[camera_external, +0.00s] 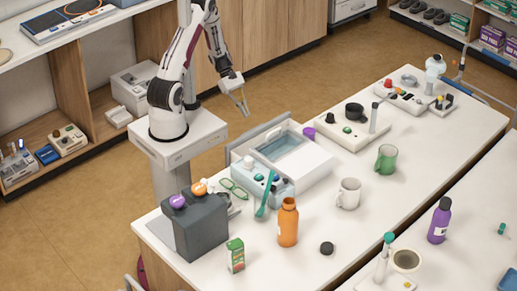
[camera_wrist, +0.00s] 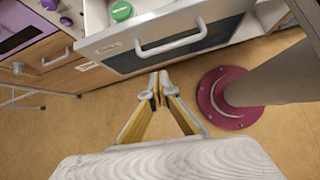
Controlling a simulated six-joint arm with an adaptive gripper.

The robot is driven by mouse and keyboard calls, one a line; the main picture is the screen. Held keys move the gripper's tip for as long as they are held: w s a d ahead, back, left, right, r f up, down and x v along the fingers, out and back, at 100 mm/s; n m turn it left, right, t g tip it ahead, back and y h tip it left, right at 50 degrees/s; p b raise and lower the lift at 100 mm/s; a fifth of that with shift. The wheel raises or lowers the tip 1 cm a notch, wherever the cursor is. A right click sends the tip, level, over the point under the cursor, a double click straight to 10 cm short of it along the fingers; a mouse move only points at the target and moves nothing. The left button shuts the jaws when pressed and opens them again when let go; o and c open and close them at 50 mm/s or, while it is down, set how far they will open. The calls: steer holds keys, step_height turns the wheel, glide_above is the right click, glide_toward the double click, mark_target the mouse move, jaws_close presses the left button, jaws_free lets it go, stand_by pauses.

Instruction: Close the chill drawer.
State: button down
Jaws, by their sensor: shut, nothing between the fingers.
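The chill drawer (camera_wrist: 160,45) shows at the top of the wrist view, with a pale rim, a dark front panel, a light bar handle (camera_wrist: 172,44) and a small label. It stands open, and a green round-topped item (camera_wrist: 121,11) is visible inside. In the external view, a white unit with a pale blue window (camera_external: 283,148) stands at the table's far edge, with a grey bar beside it. My gripper (camera_wrist: 158,78) is shut and empty, its yellow-padded fingertips together below the drawer front in the picture, apart from the handle. It also shows in the external view (camera_external: 244,110).
A grey column with a magenta round foot (camera_wrist: 224,97) stands right of my gripper. A wooden drawer front (camera_wrist: 48,62) lies to the left. The table (camera_external: 320,215) holds an orange bottle (camera_external: 288,222), mugs and a dark box (camera_external: 201,226). Floor shows around my fingers.

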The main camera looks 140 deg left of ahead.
steer(key=shift+s+d+f+n+t, duration=0.15)
steer(key=shift+s+d+f+n, duration=0.15)
steer(key=shift+s, duration=0.25)
steer(key=shift+s+d+f+n+t, duration=0.15)
steer(key=shift+s+d+n, duration=0.15)
steer(key=shift+s, duration=0.25)
steer(key=w+r+x, duration=0.2)
steer(key=x, duration=1)
steer(key=shift+w+f, duration=0.25)
steer(key=shift+w, duration=0.05)
steer(key=shift+w+a, duration=0.1)
steer(key=shift+w, duration=0.05)
steer(key=w, duration=2)
steer(key=shift+r, duration=0.1)
steer(key=shift+s+a, duration=0.1)
steer(key=shift+s, duration=0.05)
